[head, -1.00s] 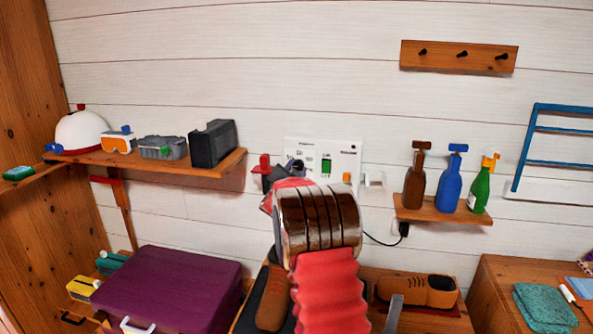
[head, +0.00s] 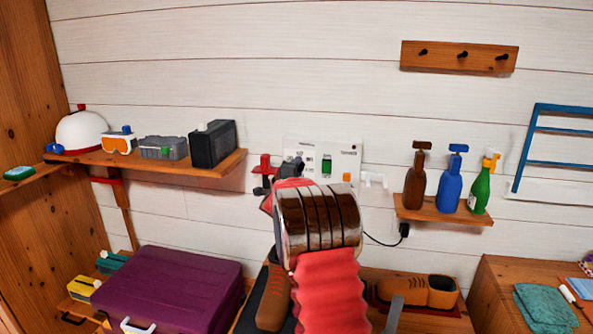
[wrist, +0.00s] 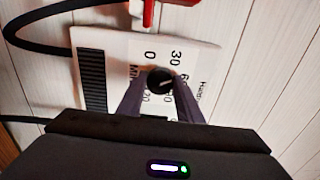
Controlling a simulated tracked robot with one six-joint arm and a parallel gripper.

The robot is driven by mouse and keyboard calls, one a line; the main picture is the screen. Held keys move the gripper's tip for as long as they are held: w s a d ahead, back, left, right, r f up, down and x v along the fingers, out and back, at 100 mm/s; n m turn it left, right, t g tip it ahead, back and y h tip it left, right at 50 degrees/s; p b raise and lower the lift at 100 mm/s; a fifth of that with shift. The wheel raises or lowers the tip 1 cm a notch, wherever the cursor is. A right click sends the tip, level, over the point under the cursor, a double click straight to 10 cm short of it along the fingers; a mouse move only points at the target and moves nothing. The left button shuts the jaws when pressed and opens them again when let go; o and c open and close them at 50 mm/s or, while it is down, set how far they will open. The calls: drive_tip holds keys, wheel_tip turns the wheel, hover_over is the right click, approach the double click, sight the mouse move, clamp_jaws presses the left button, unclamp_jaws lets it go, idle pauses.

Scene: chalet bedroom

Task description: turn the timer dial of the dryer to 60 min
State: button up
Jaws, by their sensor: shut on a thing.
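The dryer's white panel (head: 345,150) is on the plank wall, partly hidden by my arm in the head view. In the wrist view the panel (wrist: 92,45) appears turned sideways. Its round black timer dial (wrist: 160,80) sits between my fingertips, with 0, 30 and part of a 60 printed around it. A faint light mark on the dial seems to point right, roughly towards the partly covered 60; I cannot tell its exact setting. My gripper (wrist: 161,84) is shut on the dial, a finger on each side. In the head view the dial is hidden.
A red hook-like part (head: 264,165) is left of the panel, close to my gripper. White hooks (head: 374,179) are on its right. A shelf (head: 440,213) holds bottles. The left shelf (head: 225,168) holds a dark box (head: 212,145). A cable (head: 380,241) hangs below.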

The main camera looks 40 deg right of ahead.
drive_tip(key=m, duration=0.5)
drive_tip(key=shift+s+d+f+m, duration=0.1)
drive_tip(key=shift+s+f+m, duration=0.05)
drive_tip(key=shift+f+m, duration=0.25)
drive_tip(key=o, duration=0.7)
drive_tip(key=shift+c, duration=0.2)
drive_tip(key=o, duration=0.4)
drive_tip(key=shift+r, duration=0.2)
drive_tip(key=shift+a+r, duration=0.1)
drive_tip(key=shift+a, duration=0.1)
drive_tip(key=v, duration=1.3)
drive_tip(key=shift+s+a, duration=0.15)
drive_tip(key=shift+s, duration=0.1)
